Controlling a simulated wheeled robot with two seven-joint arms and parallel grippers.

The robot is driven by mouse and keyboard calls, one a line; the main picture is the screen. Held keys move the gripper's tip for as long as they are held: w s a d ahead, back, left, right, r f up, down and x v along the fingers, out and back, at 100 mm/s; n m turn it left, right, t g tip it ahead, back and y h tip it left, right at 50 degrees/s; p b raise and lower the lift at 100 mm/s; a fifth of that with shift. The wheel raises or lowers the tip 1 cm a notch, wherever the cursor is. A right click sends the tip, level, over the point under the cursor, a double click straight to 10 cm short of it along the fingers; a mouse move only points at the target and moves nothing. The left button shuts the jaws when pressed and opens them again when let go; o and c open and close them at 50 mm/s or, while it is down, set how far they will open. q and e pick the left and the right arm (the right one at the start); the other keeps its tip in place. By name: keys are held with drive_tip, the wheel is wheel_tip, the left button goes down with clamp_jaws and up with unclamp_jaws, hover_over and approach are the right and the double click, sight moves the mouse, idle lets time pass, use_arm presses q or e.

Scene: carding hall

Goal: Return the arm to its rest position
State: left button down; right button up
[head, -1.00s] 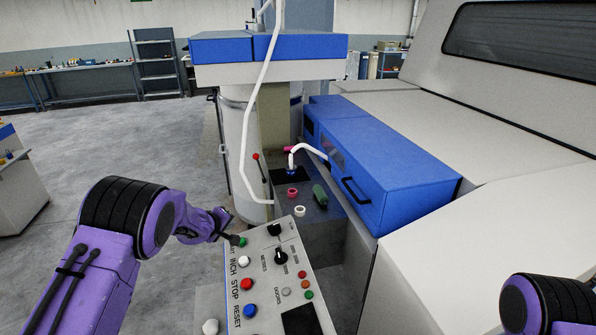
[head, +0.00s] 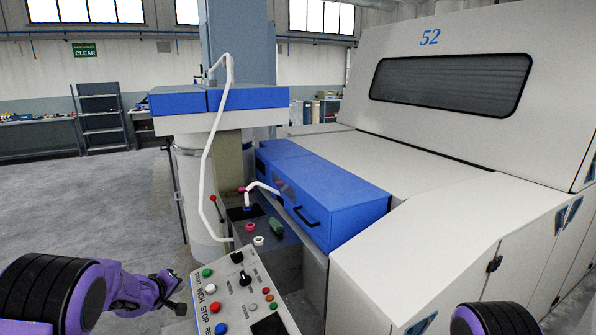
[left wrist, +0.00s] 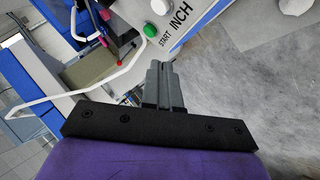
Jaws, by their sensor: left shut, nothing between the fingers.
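My left arm comes in from the left in the head view, bent, in purple and black. Its gripper (head: 178,297) hangs just left of the control panel (head: 262,303), lower than the green START button (head: 207,272). In the left wrist view the two grey fingers (left wrist: 160,72) are together with nothing between them. They point toward the panel (left wrist: 195,22), and the green button (left wrist: 149,31) shows beyond their tips, apart from them. Of my right arm only a black and purple link shows at the bottom right; its gripper is out of the picture.
A large cream machine (head: 440,205) with a blue cover (head: 325,197) stands right of the panel. Pink and white rings (head: 258,241) lie on a dark ledge. Grey floor (head: 90,215) at the left is clear.

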use_arm(q)
drive_tip(key=s+d+f+m+g+y+b, duration=0.1)
drive_tip(key=s+d+f+m+y+b, duration=0.2)
drive_tip(key=s+f, duration=1.6)
drive_tip(key=s+d+f+g+b, duration=0.1)
drive_tip(key=s+f+g+b, duration=0.2)
drive_tip(key=s, duration=1.1)
drive_tip(key=s+d+f+g+y+b, duration=0.1)
drive_tip(key=s+f+g+b, duration=0.2)
drive_tip(key=s+f, duration=0.5)
drive_tip(key=s+b, duration=0.1)
drive_tip(key=s, duration=0.6)
drive_tip(key=shift+s+f+m, duration=0.25)
drive_tip(key=shift+m, duration=0.05)
drive_tip(key=shift+a, duration=0.1)
